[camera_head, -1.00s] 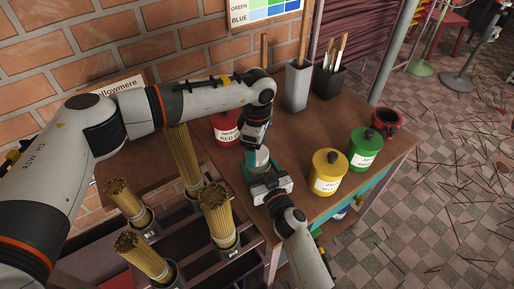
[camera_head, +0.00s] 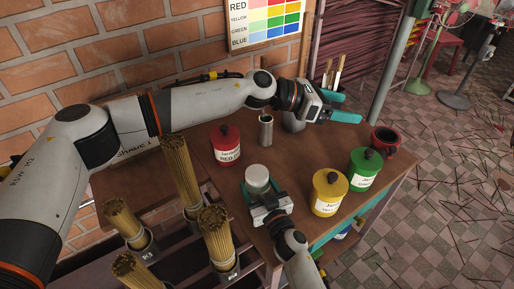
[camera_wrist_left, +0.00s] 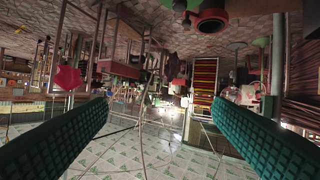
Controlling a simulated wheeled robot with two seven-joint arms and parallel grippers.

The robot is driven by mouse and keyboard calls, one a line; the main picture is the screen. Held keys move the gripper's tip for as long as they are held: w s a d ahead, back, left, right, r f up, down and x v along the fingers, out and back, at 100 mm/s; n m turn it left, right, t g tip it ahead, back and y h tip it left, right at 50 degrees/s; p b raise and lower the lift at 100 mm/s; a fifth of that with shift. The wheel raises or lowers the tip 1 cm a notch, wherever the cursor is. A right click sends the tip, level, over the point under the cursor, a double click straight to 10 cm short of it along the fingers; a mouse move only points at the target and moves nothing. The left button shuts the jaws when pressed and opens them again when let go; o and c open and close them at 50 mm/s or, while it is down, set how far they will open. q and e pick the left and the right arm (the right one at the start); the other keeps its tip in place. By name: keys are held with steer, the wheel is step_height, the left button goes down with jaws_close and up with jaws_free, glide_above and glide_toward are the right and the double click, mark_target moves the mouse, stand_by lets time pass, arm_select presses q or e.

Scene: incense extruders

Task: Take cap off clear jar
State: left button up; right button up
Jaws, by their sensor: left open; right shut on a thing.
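The clear jar (camera_head: 257,180) stands on the table near its front edge, with a pale round top. No dark knob shows on it, and I cannot tell whether a cap is on it. My right gripper (camera_head: 264,197) is shut on the jar from the front side. My left gripper (camera_head: 352,107) is open and empty. Its teal fingers point right over the back of the table, away from the jar. In the left wrist view the two green padded fingers stand wide apart with nothing between them.
A red jar (camera_head: 226,146), a yellow jar (camera_head: 329,193) and a green jar (camera_head: 364,169) have dark-knobbed lids. A metal cylinder (camera_head: 266,130) stands behind the clear jar. Incense bundles (camera_head: 180,170) stand at left.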

steer(key=shift+f, duration=0.1)
arm_select(q)
steer(key=w+a+r+n+t, duration=0.3)
steer(key=w+r+n+t, duration=0.2)
steer(key=w+n+t, duration=0.4)
steer(key=w+a+f+n+t+y, duration=0.25)
steer(key=w+a+n+y, duration=0.2)
steer(key=n, duration=0.25)
steer(key=n+g+y, duration=0.6)
steer(key=g+y, duration=0.5)
steer(key=g, duration=0.2)
glide_above(257, 173)
steer(key=shift+h, duration=0.25)
steer(key=f, duration=1.4)
steer(key=shift+w+f, duration=0.15)
steer(key=shift+w, duration=0.15)
steer(key=shift+s+f, duration=0.2)
steer(key=shift+s, duration=0.05)
step_height(257, 173, down, 8)
steer(key=shift+r, duration=0.25)
